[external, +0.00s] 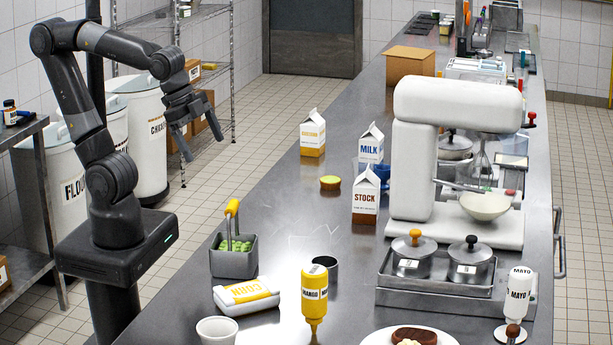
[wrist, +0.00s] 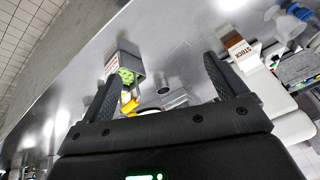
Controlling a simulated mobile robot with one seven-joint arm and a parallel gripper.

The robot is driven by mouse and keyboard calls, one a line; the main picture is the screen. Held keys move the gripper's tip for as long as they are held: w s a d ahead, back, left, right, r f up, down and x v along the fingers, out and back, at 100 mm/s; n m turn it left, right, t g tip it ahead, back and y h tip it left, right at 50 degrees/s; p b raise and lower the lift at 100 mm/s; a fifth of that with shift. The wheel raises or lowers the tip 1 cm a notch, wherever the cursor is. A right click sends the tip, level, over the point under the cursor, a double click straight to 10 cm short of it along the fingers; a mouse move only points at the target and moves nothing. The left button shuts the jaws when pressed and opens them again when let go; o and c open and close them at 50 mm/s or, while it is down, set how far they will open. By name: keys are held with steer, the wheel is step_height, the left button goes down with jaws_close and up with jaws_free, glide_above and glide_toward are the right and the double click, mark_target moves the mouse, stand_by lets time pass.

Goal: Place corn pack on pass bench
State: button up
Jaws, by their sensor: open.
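The corn pack (external: 246,296), white with a yellow label, lies flat near the left edge of the long steel bench (external: 270,215) in the external view. It lies just in front of a grey bin. My gripper (external: 203,147) is raised in the air left of the bench, well behind and above the pack, open and empty. In the wrist view my two fingers stand wide apart with nothing gripped between them (wrist: 162,68). I cannot make out the corn pack in the wrist view. No label shows which surface is the pass bench.
The grey bin (external: 233,262) of green pieces has a yellow-handled tool. Cartons and a mixer (external: 415,180) stand farther back. The bench's left middle is clear.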

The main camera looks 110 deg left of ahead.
steer(key=s+n, duration=0.1)
steer(key=s+a+f+n, duration=0.1)
steer(key=s, duration=0.1)
steer(key=s+a+n, duration=0.1)
steer(key=n, duration=0.1)
steer(key=shift+s+a+f+t, duration=0.15)
steer(key=shift+s+f+t, duration=0.1)
steer(key=shift+t, duration=0.15)
